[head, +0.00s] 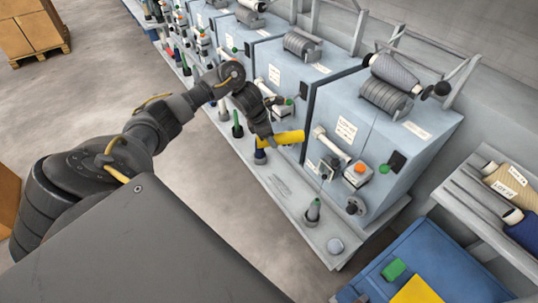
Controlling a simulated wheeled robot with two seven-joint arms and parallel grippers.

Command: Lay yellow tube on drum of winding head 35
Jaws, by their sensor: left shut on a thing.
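My left gripper (266,140) is shut on the yellow tube (287,138), which points to the right over the machine's front ledge. The tube is held in the air beside the blue winding heads, apart from any drum. The nearest winding head (375,140) has a dark grooved drum (384,97) on top, with a grey wound package (394,72) above it. The winding head behind it (292,72) has a drum (303,46) with no package seen on it. The number labels are too small to read, so I cannot tell which head is 35. My right gripper is out of view.
The front ledge (279,186) carries pegs, including one with a grey-green tip (314,210). Cartons (30,33) stand on a pallet at top left. The floor between is clear.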

